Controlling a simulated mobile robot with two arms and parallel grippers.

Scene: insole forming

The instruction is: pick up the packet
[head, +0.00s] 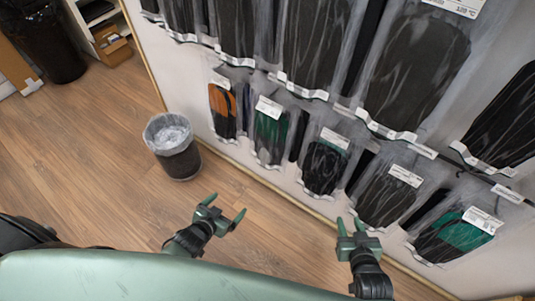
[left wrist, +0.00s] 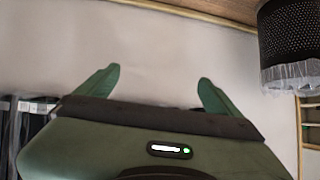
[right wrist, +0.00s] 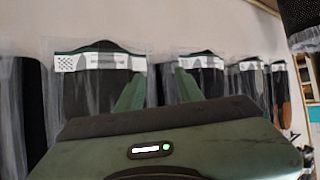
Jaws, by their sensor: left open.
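Clear packets with dark insole-like contents and white labels hang in rows on the white wall panel. The lower row has an orange-and-black packet (head: 222,112), a green-and-black packet (head: 270,135), a dark packet (head: 324,168), another dark packet (head: 385,198) and a green one (head: 452,238). My left gripper (head: 226,208) is open and empty, away from the packets; its wrist view shows mostly bare wall between the fingers (left wrist: 157,78). My right gripper (head: 350,223) is open, with its fingers (right wrist: 158,88) in front of the packets and nothing visibly held.
A dark mesh bin (head: 180,162) with a clear liner stands on the wooden floor by the panel, left of my left gripper. A black bin (head: 45,45) and a shelf with a cardboard box (head: 112,46) are further back. Floor (head: 95,160) at left is clear.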

